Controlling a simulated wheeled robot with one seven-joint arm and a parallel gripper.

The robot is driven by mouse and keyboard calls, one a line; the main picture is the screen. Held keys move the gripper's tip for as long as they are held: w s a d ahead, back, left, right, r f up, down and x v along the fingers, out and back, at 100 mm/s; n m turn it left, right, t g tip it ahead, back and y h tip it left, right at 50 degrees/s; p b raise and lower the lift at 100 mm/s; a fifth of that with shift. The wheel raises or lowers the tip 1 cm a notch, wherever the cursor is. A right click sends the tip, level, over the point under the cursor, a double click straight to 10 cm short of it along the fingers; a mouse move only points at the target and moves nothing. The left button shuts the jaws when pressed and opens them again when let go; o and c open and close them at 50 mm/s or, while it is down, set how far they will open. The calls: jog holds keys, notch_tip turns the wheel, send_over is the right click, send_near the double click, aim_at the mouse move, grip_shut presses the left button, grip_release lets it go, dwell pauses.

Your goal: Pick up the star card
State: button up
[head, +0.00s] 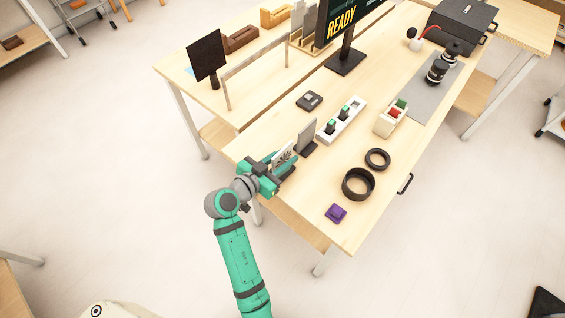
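A white card (286,153) with a dark figure stands near the left end of the front table, in or beside a dark base (288,173). The figure is too small to tell as a star. A plain grey card (306,133) stands upright in a dark holder just behind it to the right. My green and grey gripper (277,171) is at the table's left edge, right against the white card in the picture, and hides its lower left part. The fingertips are hidden, so I cannot tell whether they are open, shut or touching the card.
A monitor (345,62) stands farther back. The tabletop (300,205) is bare in front of the cards.

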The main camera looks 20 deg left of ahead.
aim_at(290, 152)
jog(key=shift+x, duration=1.55)
jog(key=shift+a, duration=0.1)
grip_shut()
jog(key=shift+r, duration=0.15)
